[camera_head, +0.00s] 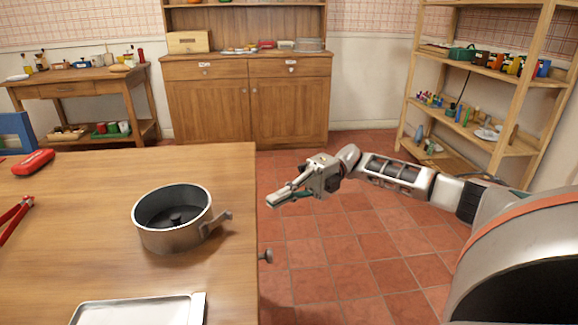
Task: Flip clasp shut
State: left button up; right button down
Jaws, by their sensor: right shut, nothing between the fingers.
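A round grey metal pan (172,218), like a springform tin, stands upright on the wooden table. Its inside is dark, with a raised knob at the middle of the floor. The clasp (216,224) is on its right side, with a lever sticking out to the right from the wall. I cannot tell clearly how far the lever stands off. My right gripper (273,200) is shut and empty, just past the table's right edge, apart from the clasp and to its right. My left gripper is out of view.
The wooden table (110,180) fills the left. A metal tray (140,310) lies at its front, a red case (33,162) and red-handled pliers (14,218) at its left. A cabinet (245,100) and shelves (490,120) stand behind. Tabletop around the pan is clear.

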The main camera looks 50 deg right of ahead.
jog(key=shift+s+d, duration=0.2)
jog(key=shift+d, duration=0.7)
jog(key=shift+s+d, duration=0.15)
jog(key=shift+d, duration=0.7)
